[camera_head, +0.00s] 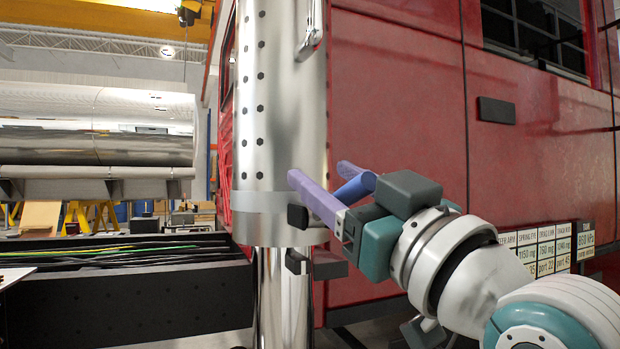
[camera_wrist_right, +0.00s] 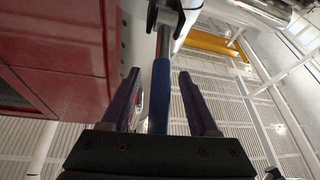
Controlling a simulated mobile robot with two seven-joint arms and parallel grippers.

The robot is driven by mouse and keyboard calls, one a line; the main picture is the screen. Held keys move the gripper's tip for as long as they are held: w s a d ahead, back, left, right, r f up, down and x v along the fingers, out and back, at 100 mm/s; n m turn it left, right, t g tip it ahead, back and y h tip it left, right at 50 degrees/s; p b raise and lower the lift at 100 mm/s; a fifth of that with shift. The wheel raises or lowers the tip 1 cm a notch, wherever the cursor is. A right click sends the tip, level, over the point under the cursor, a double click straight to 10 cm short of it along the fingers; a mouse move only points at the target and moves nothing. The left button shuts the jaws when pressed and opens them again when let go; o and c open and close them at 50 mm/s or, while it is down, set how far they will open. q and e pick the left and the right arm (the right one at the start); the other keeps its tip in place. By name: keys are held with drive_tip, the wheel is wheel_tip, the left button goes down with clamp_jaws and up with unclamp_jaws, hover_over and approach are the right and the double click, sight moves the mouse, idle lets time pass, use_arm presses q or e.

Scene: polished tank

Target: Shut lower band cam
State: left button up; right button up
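The polished upright tank (camera_head: 290,110) stands at the centre of the head view, with a plain lower band (camera_head: 262,203) around it. A black block (camera_head: 297,216) sits on the band's front. The lower cam's blue handle (camera_head: 358,188) sticks out from the tank. In the right wrist view the blue handle (camera_wrist_right: 160,95) continues into a grey rod and black bracket (camera_wrist_right: 166,14). My right gripper (camera_head: 318,170) is open, its purple fingers on either side of the handle with visible gaps. The rod's joint at the band is hidden in the head view. My left gripper is not in view.
A red panelled wall (camera_head: 400,110) stands close behind the tank on the right. A chrome lever (camera_head: 311,30) lies along the tank higher up. A black trough with cables (camera_head: 130,290) is at the lower left. A sign board (camera_head: 550,248) is at the right.

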clamp_jaws()
idle(1.3)
